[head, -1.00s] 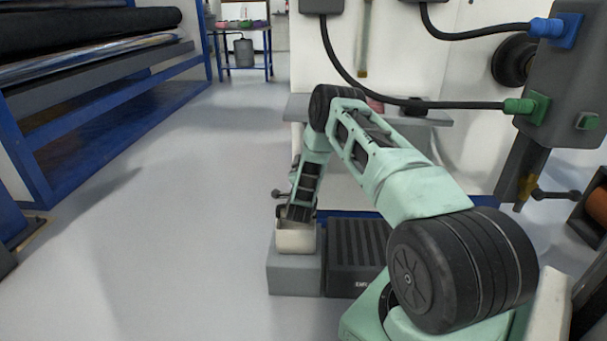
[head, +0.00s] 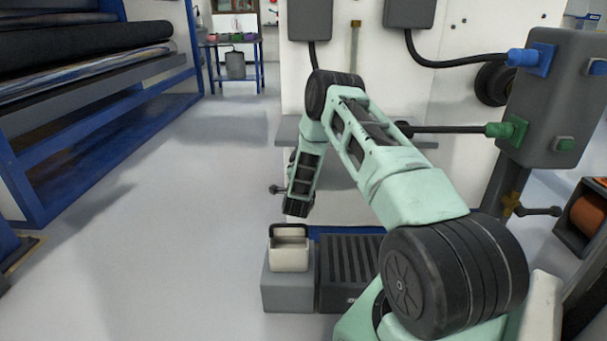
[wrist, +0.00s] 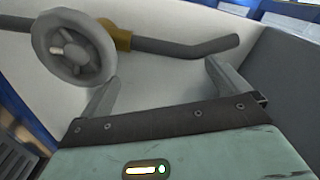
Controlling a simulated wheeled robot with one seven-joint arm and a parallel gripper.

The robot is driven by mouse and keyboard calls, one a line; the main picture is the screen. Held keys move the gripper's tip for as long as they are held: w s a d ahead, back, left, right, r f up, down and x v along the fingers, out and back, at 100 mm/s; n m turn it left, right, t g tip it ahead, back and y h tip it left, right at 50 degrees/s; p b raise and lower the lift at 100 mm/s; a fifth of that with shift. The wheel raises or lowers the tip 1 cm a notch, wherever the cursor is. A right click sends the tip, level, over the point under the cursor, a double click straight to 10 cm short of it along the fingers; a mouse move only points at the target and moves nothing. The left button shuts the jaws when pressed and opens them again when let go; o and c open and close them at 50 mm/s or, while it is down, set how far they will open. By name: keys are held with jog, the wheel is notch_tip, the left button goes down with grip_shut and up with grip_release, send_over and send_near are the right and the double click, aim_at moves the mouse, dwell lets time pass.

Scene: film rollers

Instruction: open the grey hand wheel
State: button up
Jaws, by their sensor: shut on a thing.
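The grey hand wheel (wrist: 73,47) is at the upper left of the wrist view, a round rim with spokes and a pale hub. A brown-yellow fitting (wrist: 117,34) and a dark bent pipe (wrist: 190,47) extend behind it to the right. My gripper (wrist: 163,72) has its two grey fingers spread apart, and I see nothing between them. The wheel is left of and beyond the left finger, outside the jaws. The left fingertip appears close to the rim; I cannot tell whether they touch. In the head view my gripper (head: 297,205) points down above a cream bin.
The cream bin (head: 290,257) stands on a grey block (head: 287,288) beside a dark ribbed box (head: 348,270). A grey control box (head: 555,100) with cables is at right. A blue rack of rolls (head: 110,130) is at left. The floor between is clear.

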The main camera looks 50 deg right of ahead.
jog(key=shift+w+a+r+t, duration=0.25)
jog(key=shift+w+a+r, duration=0.05)
jog(key=shift+w+a, duration=0.3)
jog(key=shift+w+a+r+t, duration=0.3)
jog(key=shift+w+a, duration=0.2)
jog(key=shift+w, duration=0.1)
jog(key=shift+s+d+g, duration=0.35)
jog(key=shift+s+d, duration=0.2)
jog(key=shift+d, duration=0.05)
jog(key=s+p+v, duration=0.1)
jog(key=p+v, duration=0.3)
jog(key=v, duration=1.6)
jog(key=shift+d+f+p, duration=0.35)
